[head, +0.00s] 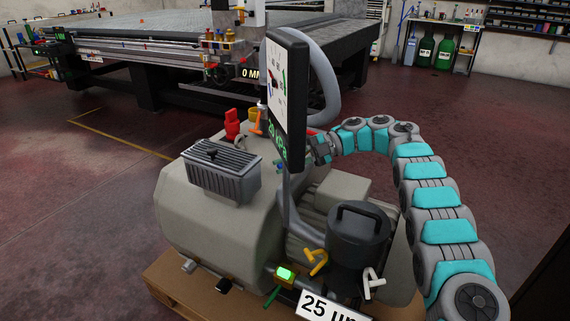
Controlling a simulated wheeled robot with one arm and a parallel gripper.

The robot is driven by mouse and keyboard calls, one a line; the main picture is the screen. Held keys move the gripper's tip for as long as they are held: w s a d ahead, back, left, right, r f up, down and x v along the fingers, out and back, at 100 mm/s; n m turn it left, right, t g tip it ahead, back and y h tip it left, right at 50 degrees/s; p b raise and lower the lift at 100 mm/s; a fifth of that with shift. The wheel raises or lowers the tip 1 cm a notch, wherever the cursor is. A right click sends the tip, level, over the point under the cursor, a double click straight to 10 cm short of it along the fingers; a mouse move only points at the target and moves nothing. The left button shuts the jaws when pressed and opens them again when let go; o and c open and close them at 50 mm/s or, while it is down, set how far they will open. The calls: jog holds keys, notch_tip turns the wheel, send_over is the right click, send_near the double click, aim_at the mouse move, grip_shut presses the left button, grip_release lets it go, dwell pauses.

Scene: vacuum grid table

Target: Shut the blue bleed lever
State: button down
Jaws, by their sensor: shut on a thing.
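A small blue part (279,165), which looks like the blue bleed lever, shows just left of the post under the tilted gauge panel (287,95), on top of the pump. Most of the lever is hidden behind the panel, so its angle cannot be read. My gripper (312,153) comes in from the right, low behind the panel's right edge. Its fingertips are mostly hidden there. It is shut, seemingly on the blue lever, though the contact itself is out of sight.
A grey pump tank (212,235) stands on a wooden base (165,283). Red (232,124) and orange (258,124) fittings rise behind it. Yellow (317,262), white (373,283) and green (272,297) levers are at the front, beside a dark canister (358,238). A thick grey hose (322,85) curves behind the panel.

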jog(key=c, duration=0.8)
grip_release()
jog(key=shift+c, duration=0.2)
jog(key=shift+a+m+t, duration=0.1)
jog(key=shift+m+t, duration=0.4)
